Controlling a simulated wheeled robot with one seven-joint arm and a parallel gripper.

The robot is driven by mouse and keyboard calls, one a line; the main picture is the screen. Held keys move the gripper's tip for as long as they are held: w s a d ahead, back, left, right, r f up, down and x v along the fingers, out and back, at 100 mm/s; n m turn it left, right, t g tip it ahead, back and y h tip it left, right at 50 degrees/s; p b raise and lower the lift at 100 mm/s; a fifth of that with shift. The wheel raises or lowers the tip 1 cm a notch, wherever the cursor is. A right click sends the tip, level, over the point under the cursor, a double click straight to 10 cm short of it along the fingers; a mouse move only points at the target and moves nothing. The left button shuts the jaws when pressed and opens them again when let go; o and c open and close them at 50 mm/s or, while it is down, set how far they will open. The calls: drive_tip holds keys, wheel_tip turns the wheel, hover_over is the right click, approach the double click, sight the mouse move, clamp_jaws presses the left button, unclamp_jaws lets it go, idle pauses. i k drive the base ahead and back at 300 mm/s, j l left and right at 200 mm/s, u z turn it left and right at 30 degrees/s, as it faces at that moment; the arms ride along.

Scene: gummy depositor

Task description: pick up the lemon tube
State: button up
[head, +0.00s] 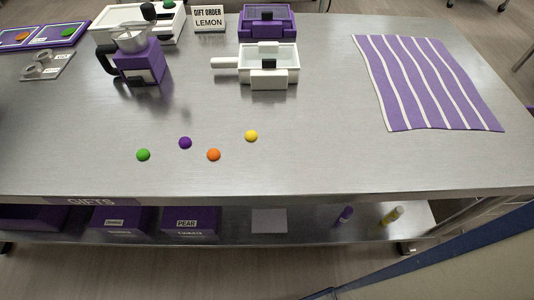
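A yellow tube (391,216) with a pale end lies or leans on the lower shelf (308,222), under the right part of the table. Its colour fits lemon, but no label on it is readable. A purple tube (344,215) is to its left on the same shelf, apart from it. My gripper is not in view, and no view shows anything held.
The steel table top (310,185) overhangs the shelf. Purple boxes (192,222) fill the shelf's left; a pale square (269,221) lies mid-shelf. Above are four coloured drops, a purple machine (140,62), a white pan (268,66), a "LEMON" sign (209,20) and a striped cloth (427,82).

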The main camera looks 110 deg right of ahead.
sight(392, 217)
drive_tip(key=k+z, duration=0.3)
drive_tip(key=k, duration=0.3)
drive_tip(key=k+z, duration=0.3)
drive_tip(key=k, duration=1.3)
